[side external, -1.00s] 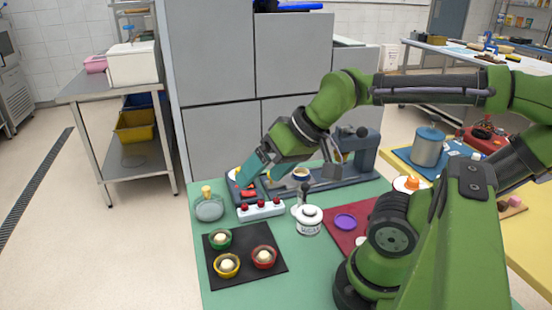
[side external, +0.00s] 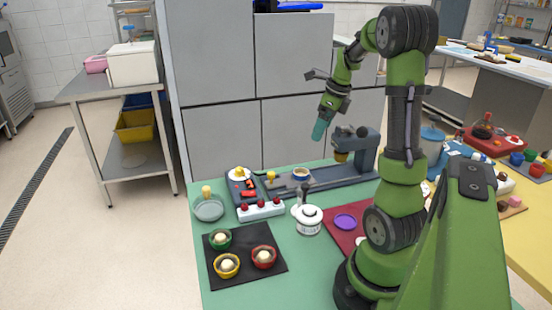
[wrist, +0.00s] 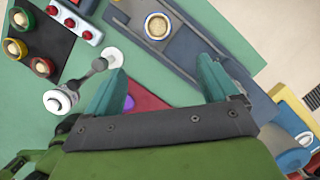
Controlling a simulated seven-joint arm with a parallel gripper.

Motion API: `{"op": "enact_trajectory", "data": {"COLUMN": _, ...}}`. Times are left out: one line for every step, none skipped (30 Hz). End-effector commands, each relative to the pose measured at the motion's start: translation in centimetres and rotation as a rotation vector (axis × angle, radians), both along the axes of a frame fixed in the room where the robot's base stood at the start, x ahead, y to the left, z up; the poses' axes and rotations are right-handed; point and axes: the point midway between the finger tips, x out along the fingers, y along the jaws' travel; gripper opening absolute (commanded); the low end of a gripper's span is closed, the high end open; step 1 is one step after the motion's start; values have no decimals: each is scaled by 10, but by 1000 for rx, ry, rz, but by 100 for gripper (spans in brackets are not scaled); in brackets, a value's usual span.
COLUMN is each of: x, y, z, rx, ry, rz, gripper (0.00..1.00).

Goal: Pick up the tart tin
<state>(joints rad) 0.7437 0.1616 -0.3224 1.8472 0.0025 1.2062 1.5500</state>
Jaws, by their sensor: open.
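I cannot tell for sure which thing is the tart tin. A small round purple dish (side external: 345,221) lies on the red mat (side external: 330,233); part of it shows between my fingers in the wrist view (wrist: 129,102). A small round cup with a pale rim (side external: 301,173) sits on the grey-blue bench machine; in the wrist view it is at the top (wrist: 157,26). My gripper (side external: 319,130) has teal fingers pointing down, high above the back of the green table. In the wrist view the fingers (wrist: 158,84) stand wide apart with nothing between them.
Red, yellow and green bowls stand on a black mat (side external: 275,270). A white jar (side external: 309,220), a red-knobbed white strip (side external: 260,211), a glass dish (side external: 208,210) and the upright of the machine (side external: 366,150) stand nearby. A grey partition (side external: 220,140) rises behind the table.

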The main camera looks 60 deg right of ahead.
Motion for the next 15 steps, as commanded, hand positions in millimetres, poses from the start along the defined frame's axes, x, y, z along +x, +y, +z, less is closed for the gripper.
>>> {"op": "enact_trajectory", "data": {"x": 0, "y": 1, "z": -1, "rx": 11, "ry": 1, "rz": -25, "gripper": 88}}
{"op": "enact_trajectory", "data": {"x": 1, "y": 1, "z": -3, "rx": 15, "ry": 1, "rz": -36, "gripper": 88}}
{"op": "enact_trajectory", "data": {"x": 2, "y": 2, "z": -6, "rx": 18, "ry": 1, "rz": -43, "gripper": 88}}
{"op": "enact_trajectory", "data": {"x": 3, "y": 2, "z": -10, "rx": 19, "ry": 1, "rz": -46, "gripper": 88}}
{"op": "enact_trajectory", "data": {"x": 4, "y": 2, "z": -14, "rx": 20, "ry": 2, "rz": -47, "gripper": 88}}
{"op": "enact_trajectory", "data": {"x": 6, "y": 2, "z": -22, "rx": 21, "ry": 4, "rz": -47, "gripper": 88}}
{"op": "enact_trajectory", "data": {"x": 7, "y": 2, "z": -28, "rx": 22, "ry": 4, "rz": -47, "gripper": 88}}
{"op": "enact_trajectory", "data": {"x": 9, "y": 2, "z": -34, "rx": 22, "ry": 4, "rz": -46, "gripper": 88}}
{"op": "enact_trajectory", "data": {"x": 12, "y": 2, "z": -43, "rx": 23, "ry": 4, "rz": -46, "gripper": 88}}
{"op": "enact_trajectory", "data": {"x": 13, "y": 2, "z": -50, "rx": 22, "ry": 4, "rz": -45, "gripper": 88}}
{"op": "enact_trajectory", "data": {"x": 15, "y": 2, "z": -56, "rx": 22, "ry": 4, "rz": -45, "gripper": 88}}
{"op": "enact_trajectory", "data": {"x": 17, "y": 2, "z": -64, "rx": 20, "ry": 4, "rz": -44, "gripper": 88}}
{"op": "enact_trajectory", "data": {"x": 20, "y": 3, "z": -71, "rx": 21, "ry": 4, "rz": -44, "gripper": 88}}
{"op": "enact_trajectory", "data": {"x": 21, "y": 2, "z": -77, "rx": 20, "ry": 4, "rz": -43, "gripper": 88}}
{"op": "enact_trajectory", "data": {"x": 23, "y": 2, "z": -85, "rx": 20, "ry": 4, "rz": -43, "gripper": 88}}
